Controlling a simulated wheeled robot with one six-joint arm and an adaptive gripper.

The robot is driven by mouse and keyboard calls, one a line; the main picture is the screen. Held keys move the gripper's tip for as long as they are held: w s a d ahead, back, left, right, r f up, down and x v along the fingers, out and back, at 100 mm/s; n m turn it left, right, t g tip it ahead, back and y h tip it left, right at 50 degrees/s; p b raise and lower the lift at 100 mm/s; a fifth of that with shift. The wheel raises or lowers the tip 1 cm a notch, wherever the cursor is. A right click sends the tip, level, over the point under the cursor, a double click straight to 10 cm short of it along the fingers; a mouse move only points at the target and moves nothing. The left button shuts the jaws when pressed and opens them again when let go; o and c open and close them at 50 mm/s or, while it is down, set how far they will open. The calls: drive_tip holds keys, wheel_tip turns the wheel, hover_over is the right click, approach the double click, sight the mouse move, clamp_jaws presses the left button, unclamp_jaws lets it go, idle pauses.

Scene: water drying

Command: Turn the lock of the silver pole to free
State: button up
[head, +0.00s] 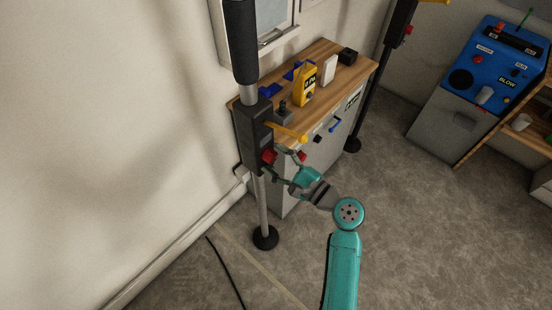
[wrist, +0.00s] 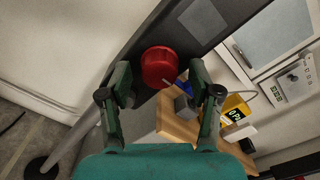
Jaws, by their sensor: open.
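The silver pole (head: 263,205) stands upright by the wall on a round black foot, with a dark lock housing (head: 253,135) around it. My gripper (head: 277,163) is open close to the knob. In the wrist view the red knob (wrist: 159,67) appears ahead between the two fingers of my gripper (wrist: 164,90), with gaps on both sides. The dark housing (wrist: 190,25) lies behind the knob. I cannot tell the remaining depth between fingertips and knob.
A wood-topped cabinet (head: 330,58) stands right behind the pole, bearing a yellow meter (head: 305,86) and small boxes. A second dark pole (head: 372,95) stands beyond it. A blue machine (head: 495,65) is at the right. The floor (head: 430,240) at the front right is clear.

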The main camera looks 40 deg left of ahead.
drive_tip(key=shift+a, duration=0.15)
drive_tip(key=c, duration=1.1)
drive_tip(key=shift+c, duration=0.2)
